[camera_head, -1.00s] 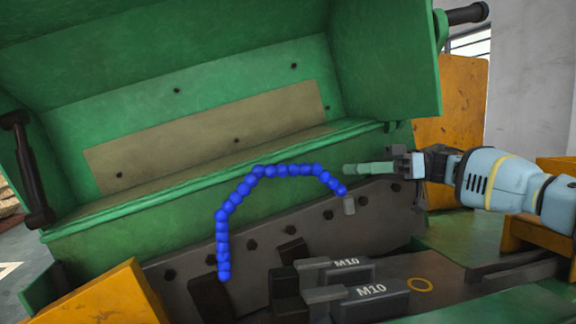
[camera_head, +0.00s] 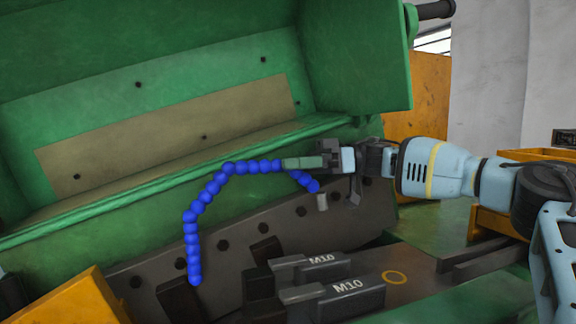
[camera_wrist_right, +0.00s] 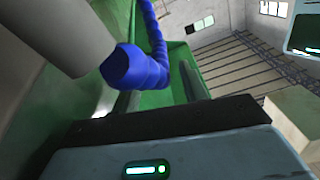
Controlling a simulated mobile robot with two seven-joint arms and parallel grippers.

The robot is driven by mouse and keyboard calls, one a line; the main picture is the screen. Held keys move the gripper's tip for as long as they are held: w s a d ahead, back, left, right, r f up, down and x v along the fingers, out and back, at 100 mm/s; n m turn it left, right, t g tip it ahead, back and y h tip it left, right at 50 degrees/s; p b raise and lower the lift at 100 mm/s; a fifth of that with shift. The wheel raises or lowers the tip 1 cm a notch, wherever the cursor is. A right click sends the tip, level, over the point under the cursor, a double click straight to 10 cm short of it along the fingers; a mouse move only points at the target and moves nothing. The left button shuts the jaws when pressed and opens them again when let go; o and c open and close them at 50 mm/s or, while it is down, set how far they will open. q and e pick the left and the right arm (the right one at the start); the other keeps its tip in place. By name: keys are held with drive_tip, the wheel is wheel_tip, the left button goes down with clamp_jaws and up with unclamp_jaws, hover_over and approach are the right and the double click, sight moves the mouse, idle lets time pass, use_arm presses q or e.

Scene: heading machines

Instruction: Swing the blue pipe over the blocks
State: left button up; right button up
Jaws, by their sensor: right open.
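The blue pipe (camera_head: 208,193) is a beaded hose that arches up from the dark machine bed and bends down at its right to a grey nozzle (camera_head: 322,202). Two grey blocks marked M10, a rear one (camera_head: 325,268) and a front one (camera_head: 350,300), sit on the bed to the right of the pipe's foot. My right gripper (camera_head: 300,163) is open at the right part of the arch, its fingers overlapping the pipe in the head view. In the right wrist view the pipe (camera_wrist_right: 150,68) runs between the spread fingers; contact cannot be told. My left gripper is not in view.
A raised green machine cover (camera_head: 200,60) stands behind the pipe, with a green ledge below it. A dark bolted plate (camera_head: 130,275) runs behind the blocks. Yellow panels (camera_head: 75,300) stand at the lower left and right. Open space lies above the blocks.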

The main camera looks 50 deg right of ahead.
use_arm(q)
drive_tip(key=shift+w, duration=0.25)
use_arm(e)
drive_tip(key=shift+w+a, duration=0.2)
drive_tip(key=shift+a, duration=0.15)
drive_tip(key=shift+c, duration=0.4)
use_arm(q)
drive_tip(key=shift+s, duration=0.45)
use_arm(e)
clamp_jaws()
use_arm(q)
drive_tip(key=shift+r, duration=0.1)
use_arm(e)
drive_tip(key=shift+s, duration=0.1)
